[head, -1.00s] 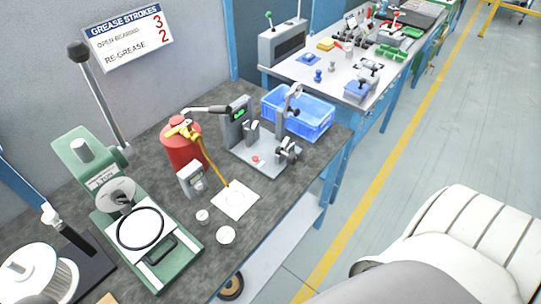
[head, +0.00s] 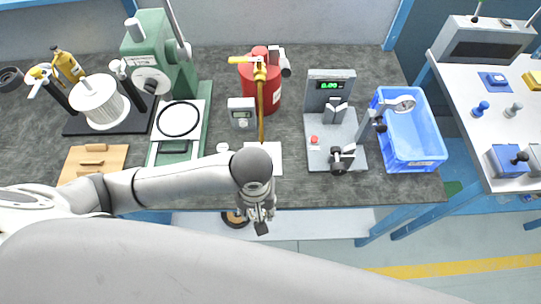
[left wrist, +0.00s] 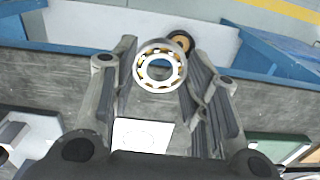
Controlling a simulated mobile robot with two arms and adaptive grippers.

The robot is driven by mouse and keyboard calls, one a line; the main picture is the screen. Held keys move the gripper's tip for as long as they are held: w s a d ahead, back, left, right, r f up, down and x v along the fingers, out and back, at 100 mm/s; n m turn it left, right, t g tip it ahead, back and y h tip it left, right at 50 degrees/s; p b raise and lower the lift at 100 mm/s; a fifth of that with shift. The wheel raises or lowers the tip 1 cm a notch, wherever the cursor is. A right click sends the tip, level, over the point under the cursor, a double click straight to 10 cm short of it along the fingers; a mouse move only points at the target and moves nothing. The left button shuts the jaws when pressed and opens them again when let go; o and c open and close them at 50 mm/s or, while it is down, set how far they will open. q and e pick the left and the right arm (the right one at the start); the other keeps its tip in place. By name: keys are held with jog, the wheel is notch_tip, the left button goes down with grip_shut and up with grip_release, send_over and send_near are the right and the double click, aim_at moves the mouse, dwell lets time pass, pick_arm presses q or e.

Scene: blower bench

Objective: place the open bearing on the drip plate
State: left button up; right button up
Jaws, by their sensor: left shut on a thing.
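The open bearing (left wrist: 147,75), a metal ring with yellowish-brown cage parts and balls showing, sits between the fingertips of my left gripper in the left wrist view. My left gripper (head: 262,226) is shut on it, in front of the bench's front edge in the head view. The bearing cannot be made out in the head view. The drip plate (head: 277,158) is a white square on the bench, partly covered by my left arm. It also shows in the left wrist view (left wrist: 143,136), with a faint circle and nothing seen on it. My right gripper is not in view.
A red grease container (head: 267,92) with a yellow hose stands behind the plate, beside a small meter (head: 242,112). A grey gauge stand (head: 331,140) and blue bin (head: 410,140) are to the right. A green press (head: 160,60) stands left.

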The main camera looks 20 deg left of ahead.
pick_arm(q)
jog(key=shift+s+d+f, duration=0.15)
jog(key=shift+s+d, duration=0.05)
jog(key=shift+d, duration=0.6)
jog(key=shift+w+n, duration=0.3)
jog(key=w, duration=0.2)
jog(key=w+a, duration=0.1)
jog(key=w, duration=0.1)
jog(key=w+a+p, duration=0.1)
jog(key=w, duration=0.1)
jog(key=shift+a, duration=0.25)
jog(key=w, duration=0.3)
jog(key=w+a, duration=0.1)
jog(key=w, duration=0.2)
jog(key=shift+a+p, duration=0.15)
jog(key=shift+p, duration=0.2)
jog(key=shift+w+a, duration=0.2)
jog(key=shift+w, duration=0.4)
jog(key=w, duration=0.1)
jog(key=w+a, duration=0.1)
jog(key=w, duration=0.1)
jog(key=shift+w+f+p, duration=0.1)
jog(key=shift+w+p, duration=0.05)
jog(key=shift+p, duration=0.15)
jog(key=shift+f, duration=0.85)
jog(key=o, duration=1)
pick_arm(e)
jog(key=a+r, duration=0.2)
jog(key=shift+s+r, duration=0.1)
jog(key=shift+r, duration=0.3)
